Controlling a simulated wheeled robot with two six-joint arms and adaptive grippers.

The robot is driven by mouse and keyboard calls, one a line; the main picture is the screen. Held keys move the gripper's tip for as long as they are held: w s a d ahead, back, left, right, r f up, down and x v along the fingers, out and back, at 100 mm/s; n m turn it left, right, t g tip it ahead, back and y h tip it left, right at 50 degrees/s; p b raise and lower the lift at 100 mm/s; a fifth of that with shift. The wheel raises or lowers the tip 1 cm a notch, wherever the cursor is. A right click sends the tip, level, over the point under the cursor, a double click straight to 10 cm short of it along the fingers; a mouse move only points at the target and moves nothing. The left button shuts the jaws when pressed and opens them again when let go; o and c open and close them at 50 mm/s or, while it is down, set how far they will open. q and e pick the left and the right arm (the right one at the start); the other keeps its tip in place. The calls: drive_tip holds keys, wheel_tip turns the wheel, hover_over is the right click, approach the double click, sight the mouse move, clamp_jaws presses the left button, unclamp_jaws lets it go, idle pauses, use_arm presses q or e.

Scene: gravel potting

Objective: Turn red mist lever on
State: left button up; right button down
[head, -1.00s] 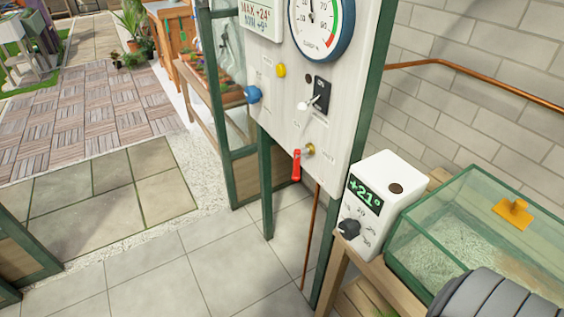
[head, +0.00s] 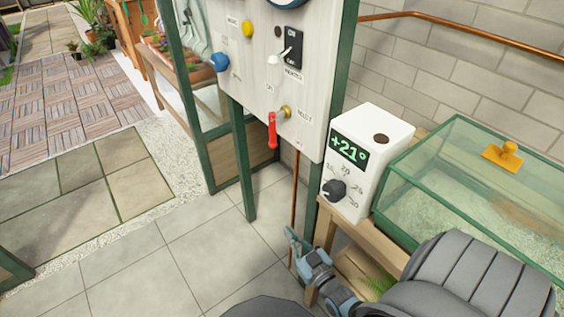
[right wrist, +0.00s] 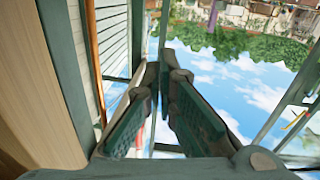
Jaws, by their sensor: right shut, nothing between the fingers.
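The red lever (head: 272,131) hangs straight down from a brass valve (head: 285,112) near the bottom of the white control panel (head: 235,75). My right gripper (head: 290,233) is below the lever and apart from it, beside the copper pipe, at the lower middle of the head view. In the right wrist view its two fingers (right wrist: 164,66) meet at the tips with nothing between them. I cannot make out the lever clearly in that view. My left gripper is not in view.
The panel also carries a blue knob (head: 220,62), a yellow button (head: 247,29) and a black switch (head: 292,47). A white thermostat box (head: 385,135) and a glass tank (head: 440,170) stand on the wooden bench at the right. The tiled floor left of the panel is clear.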

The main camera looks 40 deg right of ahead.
use_arm(q)
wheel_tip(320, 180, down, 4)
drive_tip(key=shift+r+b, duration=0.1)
drive_tip(key=shift+b, duration=1.15)
use_arm(e)
wheel_tip(320, 180, up, 17)
drive_tip(key=s+d+m+t+h, duration=0.1)
drive_tip(key=d+m+t+h, duration=0.1)
drive_tip(key=t, duration=0.6)
drive_tip(key=shift+t+h, duration=0.3)
drive_tip(key=shift+h, duration=0.6)
drive_tip(key=p, duration=0.2)
approach(275, 127)
wheel_tip(275, 127, up, 3)
drive_tip(key=s, duration=0.1)
use_arm(q)
drive_tip(key=shift+b, duration=1.05)
use_arm(e)
drive_tip(key=w, duration=0.4)
drive_tip(key=shift+w+d, duration=0.1)
drive_tip(key=shift+d, duration=0.3)
